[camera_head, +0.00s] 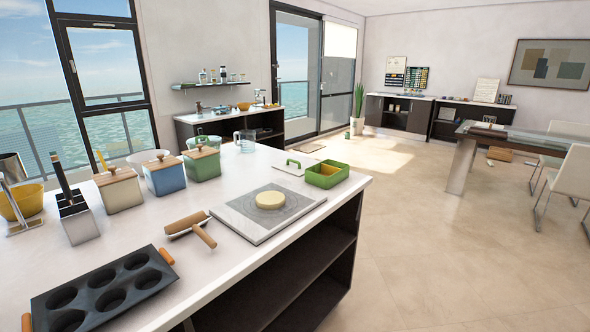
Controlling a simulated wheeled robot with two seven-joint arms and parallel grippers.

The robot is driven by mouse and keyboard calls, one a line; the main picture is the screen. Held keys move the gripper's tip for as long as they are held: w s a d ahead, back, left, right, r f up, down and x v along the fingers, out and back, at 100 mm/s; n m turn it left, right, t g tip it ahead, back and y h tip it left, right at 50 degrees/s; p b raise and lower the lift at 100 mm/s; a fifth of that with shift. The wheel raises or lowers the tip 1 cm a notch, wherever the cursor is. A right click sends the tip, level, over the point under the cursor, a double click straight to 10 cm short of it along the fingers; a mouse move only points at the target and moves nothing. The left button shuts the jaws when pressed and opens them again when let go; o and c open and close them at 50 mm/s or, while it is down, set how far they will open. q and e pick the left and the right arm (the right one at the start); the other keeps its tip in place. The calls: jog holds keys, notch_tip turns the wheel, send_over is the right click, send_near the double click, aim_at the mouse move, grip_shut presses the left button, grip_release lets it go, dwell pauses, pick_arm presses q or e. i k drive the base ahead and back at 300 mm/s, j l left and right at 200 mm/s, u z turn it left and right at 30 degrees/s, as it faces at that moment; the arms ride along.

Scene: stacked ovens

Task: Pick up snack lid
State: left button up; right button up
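The snack lid (290,168) appears to be the flat, pale piece with a green handle on the white counter. It lies just left of an open green snack box (327,175). The box has an inner divider and some contents too small to make out. Neither of my grippers shows in the head view.
The counter (213,263) holds a pastry board (245,225) with a round of dough (270,200), a rolling pin (188,222), a dark muffin tray (104,287) and several lidded canisters (165,172). A glass jug (245,141) stands behind.

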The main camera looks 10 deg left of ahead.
aim_at(290, 166)
jog(key=i+l+z, duration=0.55)
jog(key=i+z, duration=0.15)
jog(key=i, duration=0.3)
jog(key=i+l+z, duration=0.1)
jog(key=i+z, duration=0.25)
jog(key=i, duration=0.15)
jog(key=i+u, duration=0.1)
jog(key=i, duration=0.4)
jog(key=i+l+u, duration=0.1)
jog(key=i, duration=0.4)
jog(key=i+l, duration=0.1)
jog(key=i, duration=0.4)
jog(key=i+l+u, duration=0.15)
jog(key=i, duration=0.35)
jog(key=i+l+u, duration=0.1)
jog(key=i, duration=0.4)
